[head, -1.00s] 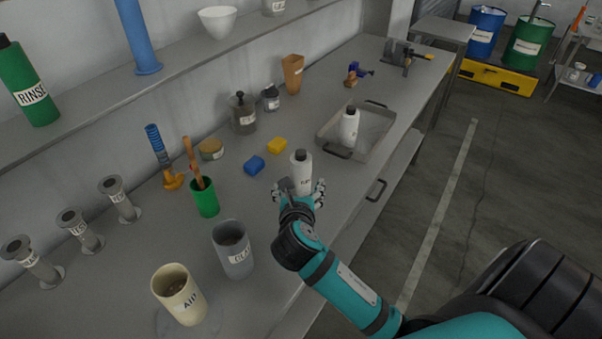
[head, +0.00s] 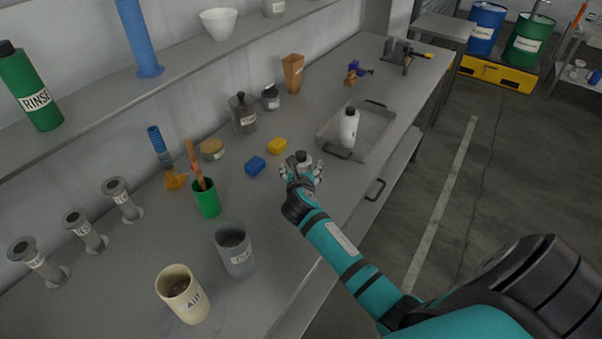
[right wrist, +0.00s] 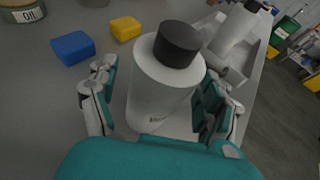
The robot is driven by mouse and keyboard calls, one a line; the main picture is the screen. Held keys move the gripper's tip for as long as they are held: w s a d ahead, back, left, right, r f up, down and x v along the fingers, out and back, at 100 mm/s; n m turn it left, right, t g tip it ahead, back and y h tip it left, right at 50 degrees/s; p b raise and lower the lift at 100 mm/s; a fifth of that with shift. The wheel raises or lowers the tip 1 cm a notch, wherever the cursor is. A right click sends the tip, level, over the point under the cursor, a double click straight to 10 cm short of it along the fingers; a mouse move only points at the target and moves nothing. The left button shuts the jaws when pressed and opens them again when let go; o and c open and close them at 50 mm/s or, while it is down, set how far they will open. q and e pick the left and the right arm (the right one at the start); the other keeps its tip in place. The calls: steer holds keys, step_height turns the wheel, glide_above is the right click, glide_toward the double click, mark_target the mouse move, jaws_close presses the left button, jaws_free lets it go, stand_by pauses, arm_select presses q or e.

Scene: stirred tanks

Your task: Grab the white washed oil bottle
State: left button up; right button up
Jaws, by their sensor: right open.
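A white bottle with a black cap (head: 302,156) stands on the bench, mostly hidden behind my right gripper in the head view. My right gripper (head: 300,171) is open around it. In the right wrist view the white bottle (right wrist: 162,88) stands between the spread fingers, with gaps visible at the sides. Its label is not readable. A second white bottle with a black cap (head: 348,128) stands in a grey metal tray (head: 334,146) farther along the bench. My left gripper is not in view.
A blue block (head: 255,166) and a yellow block (head: 277,146) lie just beyond the gripper. A green cup (head: 206,199), a grey beaker (head: 236,258) and a cream beaker (head: 184,298) stand to the left. The bench's front edge is close on the right.

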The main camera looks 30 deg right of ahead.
steer(key=shift+c, duration=0.3)
steer(key=c, duration=1.3)
steer(key=shift+w, duration=0.1)
steer(key=shift+c, duration=1.1)
steer(key=shift+r, duration=0.1)
